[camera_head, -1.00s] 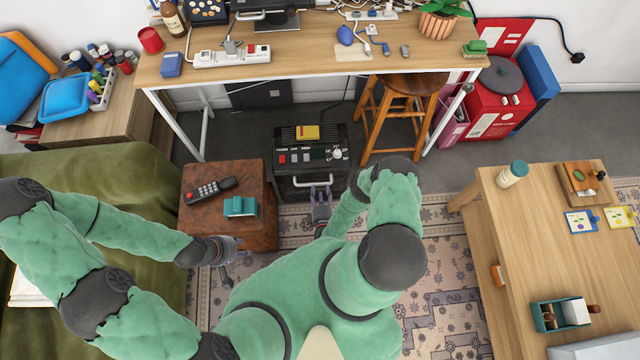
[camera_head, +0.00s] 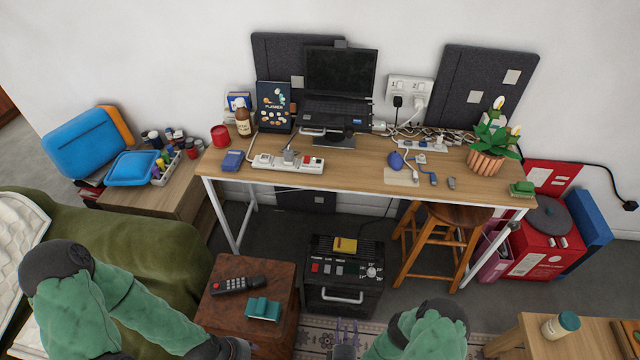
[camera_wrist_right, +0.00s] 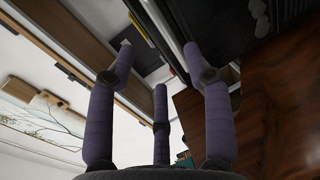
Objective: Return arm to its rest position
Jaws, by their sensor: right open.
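My right gripper (camera_head: 345,326) shows at the bottom edge of the head view, in front of the black box-shaped appliance (camera_head: 345,272) and just below its silver handle in the picture. Its purple fingers are spread and hold nothing. In the right wrist view the open fingers (camera_wrist_right: 160,75) have nothing between them. My right arm (camera_head: 430,332) is green and bent at the bottom of the head view. My left arm (camera_head: 75,310) comes in from the lower left. Its dark wrist reaches the bottom edge beside the brown side table, and its fingers are cut off.
The brown side table (camera_head: 235,312) holds a remote (camera_head: 238,284) and a teal object (camera_head: 263,308). A wooden stool (camera_head: 440,240) stands right of the appliance, under the desk (camera_head: 350,178). Another wooden table (camera_head: 530,347) is at lower right. A green couch (camera_head: 130,240) is at left.

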